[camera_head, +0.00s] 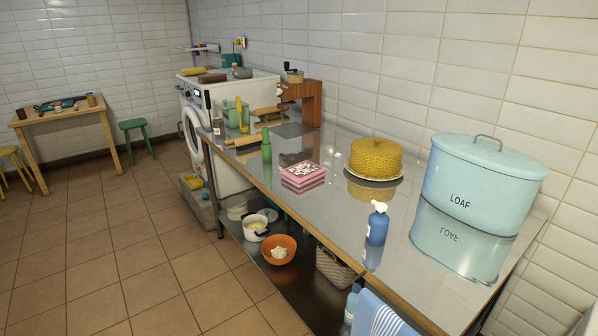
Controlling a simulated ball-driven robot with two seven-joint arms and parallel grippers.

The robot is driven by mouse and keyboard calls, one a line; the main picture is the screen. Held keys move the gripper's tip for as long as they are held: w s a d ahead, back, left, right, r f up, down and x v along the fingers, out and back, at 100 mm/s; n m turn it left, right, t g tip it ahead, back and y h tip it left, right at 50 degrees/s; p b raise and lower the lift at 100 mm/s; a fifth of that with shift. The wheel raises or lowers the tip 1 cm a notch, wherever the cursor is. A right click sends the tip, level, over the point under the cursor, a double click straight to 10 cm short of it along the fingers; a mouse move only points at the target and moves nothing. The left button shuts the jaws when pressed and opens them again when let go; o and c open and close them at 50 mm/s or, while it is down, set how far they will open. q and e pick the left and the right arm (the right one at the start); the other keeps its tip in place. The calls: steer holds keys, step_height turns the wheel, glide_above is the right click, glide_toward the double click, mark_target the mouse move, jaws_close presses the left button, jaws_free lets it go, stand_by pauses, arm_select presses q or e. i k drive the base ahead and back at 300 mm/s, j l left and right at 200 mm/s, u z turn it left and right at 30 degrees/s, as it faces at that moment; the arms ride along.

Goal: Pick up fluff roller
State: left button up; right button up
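I cannot single out the fluff roller with certainty. A small yellow roll-shaped thing (193,71) lies on top of the white washing machine (191,112), with a brown one (212,77) beside it; both are too small to identify. A pale rolling-pin-like cylinder (243,141) lies near the left edge of the steel counter (330,221), beside an upright green bottle (266,146). Neither of my grippers is in view.
The counter holds a pink box (302,176), a yellow domed cover (375,158), a blue pump bottle (377,223) and a blue LOAF bin (480,190). An orange bowl (279,249) stands on the lower shelf. A wooden table (62,116) and stools stand far left. Tiled floor (120,245) is clear.

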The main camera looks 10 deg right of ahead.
mark_target(267, 146)
steer(key=i+z, duration=0.2)
steer(key=z, duration=0.15)
steer(key=i+j+z, duration=0.15)
steer(key=z, duration=0.2)
steer(key=i+j+z, duration=0.15)
steer(key=z, duration=0.2)
